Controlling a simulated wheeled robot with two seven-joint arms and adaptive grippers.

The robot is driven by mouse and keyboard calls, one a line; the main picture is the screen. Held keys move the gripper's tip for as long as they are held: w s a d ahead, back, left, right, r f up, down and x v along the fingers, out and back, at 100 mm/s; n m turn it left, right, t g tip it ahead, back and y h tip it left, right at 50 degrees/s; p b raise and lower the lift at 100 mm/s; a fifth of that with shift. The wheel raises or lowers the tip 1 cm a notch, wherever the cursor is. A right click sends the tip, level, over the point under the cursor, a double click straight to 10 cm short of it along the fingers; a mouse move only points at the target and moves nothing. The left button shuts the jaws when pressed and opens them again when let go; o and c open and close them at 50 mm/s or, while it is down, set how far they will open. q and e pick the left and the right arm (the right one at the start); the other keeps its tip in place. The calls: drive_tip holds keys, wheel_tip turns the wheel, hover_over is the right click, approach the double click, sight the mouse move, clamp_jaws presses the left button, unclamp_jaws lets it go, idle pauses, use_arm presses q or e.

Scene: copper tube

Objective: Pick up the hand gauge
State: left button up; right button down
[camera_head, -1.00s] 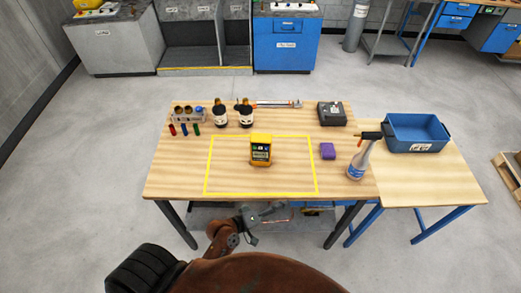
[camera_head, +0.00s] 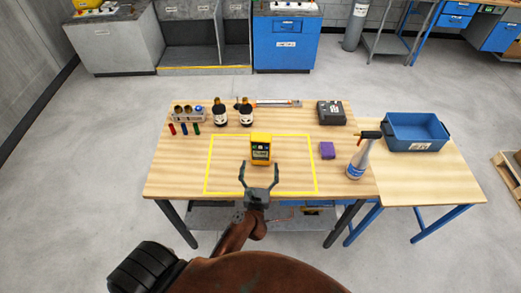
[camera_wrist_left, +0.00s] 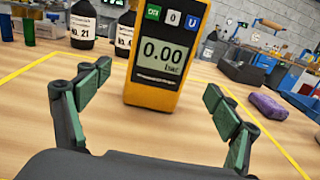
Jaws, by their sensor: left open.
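The hand gauge (camera_head: 261,147) is a yellow and black handheld device standing upright on the wooden table, inside a yellow taped rectangle. In the left wrist view the gauge (camera_wrist_left: 166,55) faces me, and its display reads 0.00 bar. My left gripper (camera_head: 259,168) is open and empty just in front of the gauge, on the near side. In the left wrist view its green-padded fingers (camera_wrist_left: 158,98) are spread to either side of the gauge's lower part, with the gauge beyond them and apart from them. My right gripper is not in view.
A purple block (camera_head: 327,150) and a spray bottle (camera_head: 360,158) stand right of the gauge. Two dark bottles (camera_head: 220,115) and a small rack (camera_head: 188,114) stand behind left. A black case (camera_head: 331,113) and a blue bin (camera_head: 416,132) are farther right. The taped area around the gauge is clear.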

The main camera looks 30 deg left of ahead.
sight(260, 158)
use_arm(q)
drive_tip(key=shift+w+a+f, duration=0.15)
drive_tip(key=shift+w+a, duration=0.1)
drive_tip(key=shift+w, duration=0.1)
drive_tip(key=x, duration=0.4)
drive_tip(key=f+x, duration=0.1)
drive_tip(key=x, duration=0.2)
drive_tip(key=shift+s, duration=0.1)
drive_tip(key=shift+r, duration=0.1)
drive_tip(key=c, duration=1.8)
